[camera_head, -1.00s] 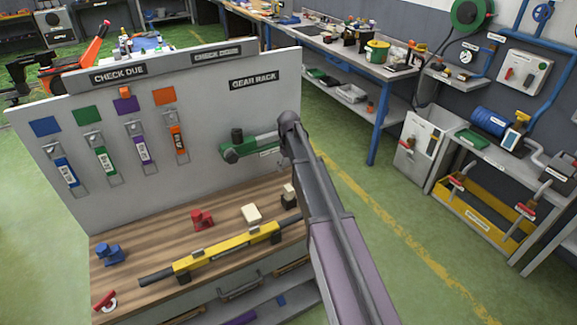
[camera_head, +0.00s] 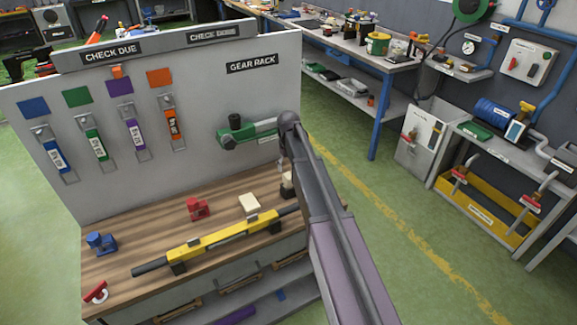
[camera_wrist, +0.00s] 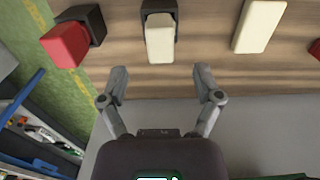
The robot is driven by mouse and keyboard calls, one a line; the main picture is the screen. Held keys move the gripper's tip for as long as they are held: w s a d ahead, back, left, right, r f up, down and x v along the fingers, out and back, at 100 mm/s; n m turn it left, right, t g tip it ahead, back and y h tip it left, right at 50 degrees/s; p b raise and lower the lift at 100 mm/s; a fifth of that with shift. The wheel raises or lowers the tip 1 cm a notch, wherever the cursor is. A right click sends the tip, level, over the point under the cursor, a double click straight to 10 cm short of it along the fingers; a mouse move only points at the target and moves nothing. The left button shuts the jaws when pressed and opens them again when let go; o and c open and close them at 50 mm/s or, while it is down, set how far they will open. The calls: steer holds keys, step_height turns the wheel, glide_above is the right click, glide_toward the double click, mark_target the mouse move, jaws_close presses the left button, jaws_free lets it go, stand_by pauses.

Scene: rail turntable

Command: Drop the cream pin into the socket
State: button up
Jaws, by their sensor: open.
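A cream pin (camera_wrist: 160,38) sits in a dark holder (camera_wrist: 158,8) at the top middle of the wrist view. I cannot tell how deep it sits. In the head view, the same pin (camera_head: 287,179) stands at the bench's right end, partly behind my arm. My gripper (camera_wrist: 160,86) is open and empty. Its two fingers are spread below the pin in the wrist view, apart from it and roughly in line with it. A separate cream block (camera_wrist: 258,26) lies to the right on the wood. My gripper is hidden behind my arm in the head view.
A red piece in a dark holder (camera_wrist: 66,44) is left of the pin. A yellow bar (camera_head: 222,240) lies along the bench front. Red (camera_head: 198,208) and blue (camera_head: 101,242) pieces stand on the wooden top. The upright panel (camera_head: 200,180) closes off the back, with a green fitting (camera_head: 236,135).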

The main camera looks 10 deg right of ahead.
mark_target(288, 175)
steer(key=shift+f+b, duration=3.45)
steer(key=shift+f, duration=0.3)
jaws_close()
